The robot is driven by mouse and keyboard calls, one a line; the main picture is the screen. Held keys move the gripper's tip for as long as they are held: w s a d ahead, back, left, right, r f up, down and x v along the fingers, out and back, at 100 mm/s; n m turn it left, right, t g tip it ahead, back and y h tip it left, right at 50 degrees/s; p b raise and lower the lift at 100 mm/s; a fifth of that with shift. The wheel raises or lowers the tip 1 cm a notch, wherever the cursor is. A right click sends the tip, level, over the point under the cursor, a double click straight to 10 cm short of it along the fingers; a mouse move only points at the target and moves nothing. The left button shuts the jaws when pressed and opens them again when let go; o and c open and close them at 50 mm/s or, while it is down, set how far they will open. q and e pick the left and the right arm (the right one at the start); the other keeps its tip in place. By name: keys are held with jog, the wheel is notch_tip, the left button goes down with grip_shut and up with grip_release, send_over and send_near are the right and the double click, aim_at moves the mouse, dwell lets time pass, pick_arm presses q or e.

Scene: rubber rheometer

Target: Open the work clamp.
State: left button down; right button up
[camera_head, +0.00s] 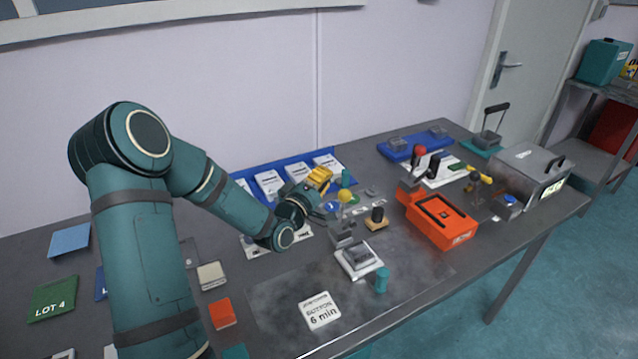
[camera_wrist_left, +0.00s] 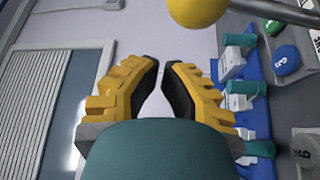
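What looks like the work clamp is a small grey block (camera_head: 341,236) in the middle of the table, with a lever ending in a yellow ball knob (camera_head: 344,196). I cannot tell for sure which fixture is the clamp. My left gripper (camera_head: 321,179) has yellow fingers and is just behind and left of the knob, above the table. The left wrist view shows the fingers (camera_wrist_left: 161,64) with a narrow gap between the tips and nothing held. There the yellow knob (camera_wrist_left: 198,9) is beyond the tips at the top, on a metal rod. My right gripper does not show.
A blue tray (camera_head: 247,182) with white packets lies behind the left gripper. An orange device (camera_head: 440,222) stands to the right, with a grey instrument box (camera_head: 530,172) beyond. A white scale (camera_head: 359,262) and teal cylinder (camera_head: 381,279) are in front.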

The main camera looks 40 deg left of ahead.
pick_arm(q)
jog(key=s, duration=0.9)
jog(key=shift+s+f, duration=0.35)
jog(key=shift+f, duration=0.05)
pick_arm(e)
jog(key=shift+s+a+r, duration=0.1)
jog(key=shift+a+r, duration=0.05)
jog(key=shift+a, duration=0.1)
pick_arm(q)
jog(key=shift+a, duration=0.1)
